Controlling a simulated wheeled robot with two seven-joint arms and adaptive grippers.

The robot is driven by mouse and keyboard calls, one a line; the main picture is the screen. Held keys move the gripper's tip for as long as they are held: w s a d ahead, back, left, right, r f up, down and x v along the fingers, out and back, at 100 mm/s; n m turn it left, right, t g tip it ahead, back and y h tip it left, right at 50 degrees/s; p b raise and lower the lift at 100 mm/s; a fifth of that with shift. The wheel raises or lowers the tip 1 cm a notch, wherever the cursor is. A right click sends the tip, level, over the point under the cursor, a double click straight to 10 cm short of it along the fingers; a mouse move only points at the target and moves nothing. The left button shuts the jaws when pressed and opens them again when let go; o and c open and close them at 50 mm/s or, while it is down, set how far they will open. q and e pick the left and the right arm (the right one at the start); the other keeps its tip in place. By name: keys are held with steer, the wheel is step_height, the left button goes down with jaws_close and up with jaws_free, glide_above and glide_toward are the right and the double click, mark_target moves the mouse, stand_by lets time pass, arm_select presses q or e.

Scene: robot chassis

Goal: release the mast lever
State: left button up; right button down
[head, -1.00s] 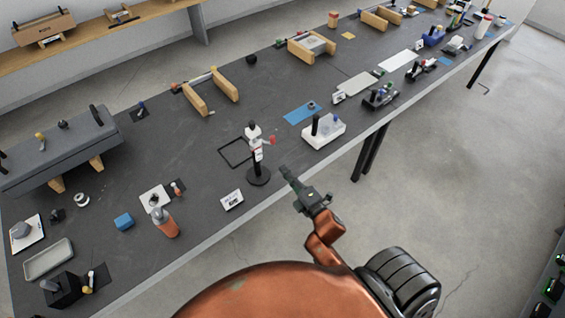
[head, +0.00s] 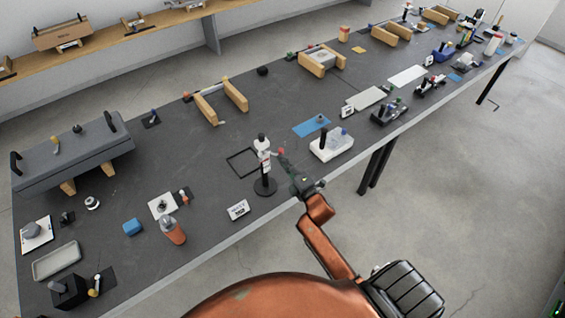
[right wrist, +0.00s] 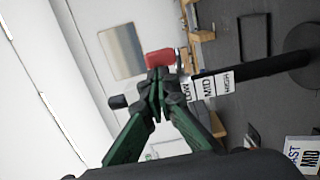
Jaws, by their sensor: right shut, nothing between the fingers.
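The mast (head: 265,170) is a thin black post on a round black base near the table's front edge. It has a white part near its top and a red-tipped lever (head: 281,151) pointing right. In the right wrist view the mast (right wrist: 262,69) lies sideways, with a label (right wrist: 208,88) reading LOW, MID, HIGH and the red lever tip (right wrist: 159,57). My right gripper (head: 282,156) is shut and empty, its tips right by the red tip; I cannot tell whether they touch. In the wrist view the gripper (right wrist: 159,78) hides part of the mast. My left gripper is out of view.
A small placard (head: 238,210) stands left of the mast base; in the wrist view the placard (right wrist: 303,156) reads MID. A white box (head: 331,144) with a black handle stands to the right. A black outlined square (head: 243,162) lies behind the mast.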

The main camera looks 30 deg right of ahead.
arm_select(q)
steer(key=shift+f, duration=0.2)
arm_select(e)
steer(key=shift+w+d+n+y, duration=0.1)
steer(key=shift+d+n+y, duration=0.3)
steer(key=shift+y, duration=0.3)
steer(key=shift+w+d+n+y, duration=0.1)
steer(key=shift+d+n+y, duration=0.2)
steer(key=shift+n+y, duration=0.3)
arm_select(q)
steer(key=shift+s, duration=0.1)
arm_select(e)
steer(key=shift+y, duration=0.3)
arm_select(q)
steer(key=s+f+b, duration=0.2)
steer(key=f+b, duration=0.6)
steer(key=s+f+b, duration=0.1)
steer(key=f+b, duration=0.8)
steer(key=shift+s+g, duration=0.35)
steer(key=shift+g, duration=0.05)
arm_select(e)
steer(key=w+d+n+g+y, duration=0.4)
steer(key=w+n+g+y, duration=0.2)
steer(key=n+y, duration=0.2)
steer(key=y, duration=0.2)
steer(key=shift+d+g+y, duration=0.3)
steer(key=shift+d+y, duration=0.1)
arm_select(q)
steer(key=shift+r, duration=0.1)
